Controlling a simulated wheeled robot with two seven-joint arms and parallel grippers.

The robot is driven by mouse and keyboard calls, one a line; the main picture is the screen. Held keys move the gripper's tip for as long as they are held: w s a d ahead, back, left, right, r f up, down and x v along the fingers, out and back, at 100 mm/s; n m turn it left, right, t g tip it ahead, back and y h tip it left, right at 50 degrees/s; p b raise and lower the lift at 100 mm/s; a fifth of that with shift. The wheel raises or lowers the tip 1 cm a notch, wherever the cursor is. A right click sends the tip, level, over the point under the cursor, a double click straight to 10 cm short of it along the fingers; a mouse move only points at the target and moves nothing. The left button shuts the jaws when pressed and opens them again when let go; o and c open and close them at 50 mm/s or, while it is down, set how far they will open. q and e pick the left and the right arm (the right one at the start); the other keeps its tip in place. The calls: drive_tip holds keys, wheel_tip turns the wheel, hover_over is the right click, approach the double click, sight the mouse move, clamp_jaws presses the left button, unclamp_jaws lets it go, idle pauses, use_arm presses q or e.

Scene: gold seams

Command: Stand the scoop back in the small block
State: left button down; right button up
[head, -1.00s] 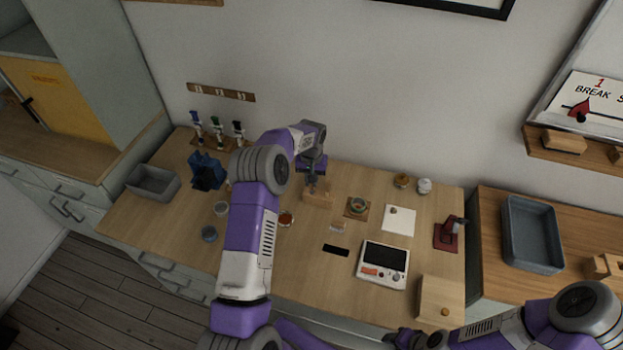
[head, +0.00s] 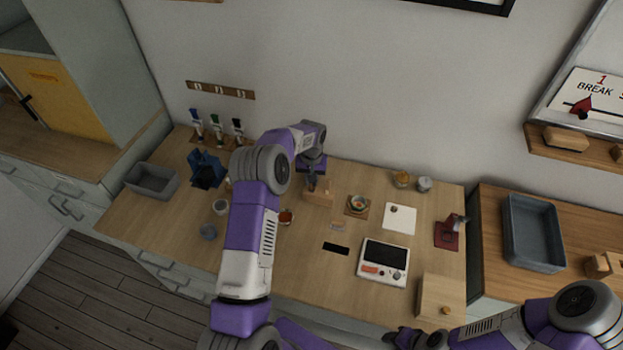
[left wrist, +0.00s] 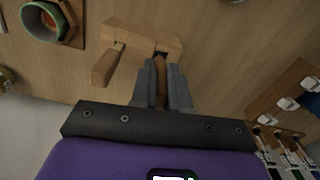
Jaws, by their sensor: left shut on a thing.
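The small wooden block (head: 318,198) stands near the back middle of the table, and it also shows at the top of the left wrist view (left wrist: 140,36). My left gripper (head: 313,184) is right at the block. In the left wrist view its fingers (left wrist: 166,82) are shut on a slim brown handle, which I take as the scoop (left wrist: 160,78). The handle meets the block's edge in that picture; whether it sits in the block I cannot tell. A second wooden piece (left wrist: 106,66) juts from the block. My right gripper (head: 418,341) is at the bottom edge, its fingers unclear.
A small bowl on a brown mat (head: 357,204) is right of the block. A white device with a dark screen (head: 384,262) and white paper (head: 399,218) lie farther right. A blue holder (head: 205,170) and grey bin (head: 152,181) stand left.

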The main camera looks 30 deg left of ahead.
use_arm(q)
drive_tip(key=shift+f+b, duration=0.65)
drive_tip(key=shift+f, duration=0.25)
idle(0.3)
drive_tip(key=c, duration=1)
unclamp_jaws()
drive_tip(key=shift+c, duration=0.2)
drive_tip(key=shift+r+p, duration=1.45)
drive_tip(key=shift+r, duration=1.1)
drive_tip(key=shift+r, duration=0.1)
wheel_tip(320, 180, up, 7)
drive_tip(key=shift+r, duration=0.15)
